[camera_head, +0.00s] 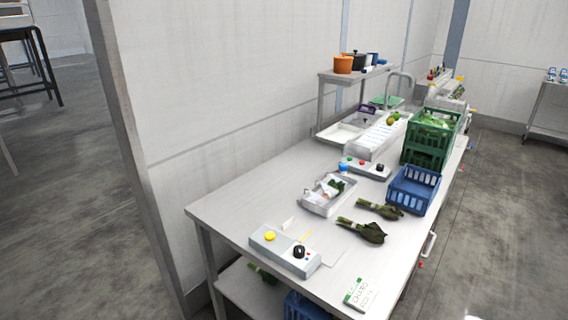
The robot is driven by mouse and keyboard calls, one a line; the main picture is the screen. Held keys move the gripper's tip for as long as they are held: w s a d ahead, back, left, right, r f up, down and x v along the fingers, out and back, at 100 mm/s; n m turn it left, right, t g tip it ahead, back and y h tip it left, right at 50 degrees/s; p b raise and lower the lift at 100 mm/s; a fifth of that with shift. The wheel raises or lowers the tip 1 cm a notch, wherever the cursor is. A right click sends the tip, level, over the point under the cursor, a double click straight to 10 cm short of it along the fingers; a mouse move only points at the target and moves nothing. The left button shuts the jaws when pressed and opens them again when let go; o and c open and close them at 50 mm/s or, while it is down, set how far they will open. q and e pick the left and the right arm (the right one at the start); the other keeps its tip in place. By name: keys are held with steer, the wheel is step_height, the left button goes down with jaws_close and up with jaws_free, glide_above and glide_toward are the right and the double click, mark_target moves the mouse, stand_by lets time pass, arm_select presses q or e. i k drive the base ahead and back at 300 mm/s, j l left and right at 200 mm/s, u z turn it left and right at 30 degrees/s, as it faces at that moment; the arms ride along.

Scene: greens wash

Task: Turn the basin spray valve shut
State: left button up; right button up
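A sink basin (342,132) is set in the far part of the long steel counter, with a curved grey faucet (401,76) behind it. I cannot make out for sure which part is the basin spray valve, or whether it is open or shut. A small blue knob-like part (343,168) sits by a grey control box (368,168) with coloured buttons in front of the basin. A nearer control box (270,252) carries a yellow button (270,236) and a black knob (299,251). Neither of my grippers is in view.
The steel counter (235,205) runs along a grey wall. It holds a metal tray (316,207), dark leafy bunches (362,231), a blue crate (414,192), stacked green crates (426,158) and a label card (361,295). Open floor (510,220) lies to the right.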

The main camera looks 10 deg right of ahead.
mark_target(343, 167)
steer(key=i+l+u, duration=0.1)
steer(key=l+u, duration=0.15)
steer(key=u, duration=0.15)
steer(key=l+u, duration=0.6)
steer(key=u, duration=0.15)
steer(key=l+u, duration=0.35)
